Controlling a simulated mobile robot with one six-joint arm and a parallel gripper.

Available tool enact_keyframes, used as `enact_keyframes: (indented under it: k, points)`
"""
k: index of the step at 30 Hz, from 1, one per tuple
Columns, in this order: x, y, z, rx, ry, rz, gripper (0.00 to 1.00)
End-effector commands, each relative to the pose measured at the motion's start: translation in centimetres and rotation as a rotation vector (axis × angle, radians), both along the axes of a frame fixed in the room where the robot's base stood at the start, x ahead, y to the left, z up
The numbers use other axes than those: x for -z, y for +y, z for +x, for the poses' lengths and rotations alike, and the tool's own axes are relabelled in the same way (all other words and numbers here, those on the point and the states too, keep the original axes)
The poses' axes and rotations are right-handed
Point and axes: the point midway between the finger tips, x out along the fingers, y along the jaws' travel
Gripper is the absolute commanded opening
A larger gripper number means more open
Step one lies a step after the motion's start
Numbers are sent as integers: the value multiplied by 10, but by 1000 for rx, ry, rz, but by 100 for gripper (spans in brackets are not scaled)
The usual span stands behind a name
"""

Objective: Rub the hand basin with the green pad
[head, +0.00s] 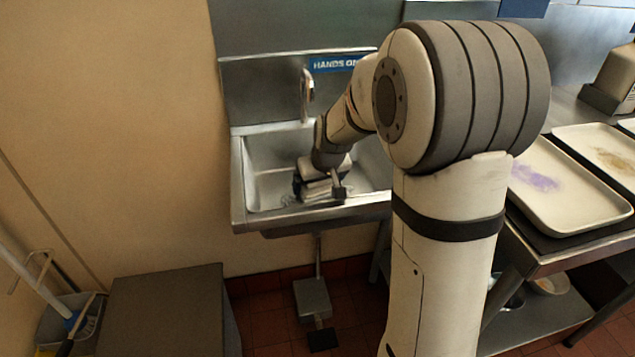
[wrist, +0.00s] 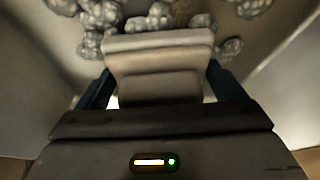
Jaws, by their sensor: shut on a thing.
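The steel hand basin (head: 262,187) hangs on the wall under a curved tap (head: 306,95). My gripper (head: 323,188) is down inside it, near the front. In the wrist view my gripper (wrist: 160,82) has dark blue fingers on both sides of a pale grey-beige, layered pad (wrist: 158,42) and is shut on it. No green shows on this pad. Clumps of grey-white foam (wrist: 158,17) lie on the basin floor around the pad's far edge. Whether the pad's underside touches the floor is hidden.
The basin's raised front rim (head: 310,217) and side walls surround my gripper closely. A counter on the right holds a stained tray (head: 575,205) and another tray (head: 607,150). A dark box-like surface (head: 165,310) stands at lower left.

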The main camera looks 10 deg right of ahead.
Motion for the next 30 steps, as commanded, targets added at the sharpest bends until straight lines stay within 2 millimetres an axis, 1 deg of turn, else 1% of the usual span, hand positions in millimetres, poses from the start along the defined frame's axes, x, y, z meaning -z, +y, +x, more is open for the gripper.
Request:
enact_keyframes:
  k: [1,10,11,12,16,25,30]
  points:
    - [25,0,-23,6,69,7,65]
    - [25,1,-49,5,69,7,66]
    - [24,1,-51,4,68,7,62]
    - [23,1,-54,3,67,6,62]
    - [21,1,-58,2,65,6,62]
    - [17,0,-57,2,58,4,61]
    - [5,0,-56,1,54,5,61]
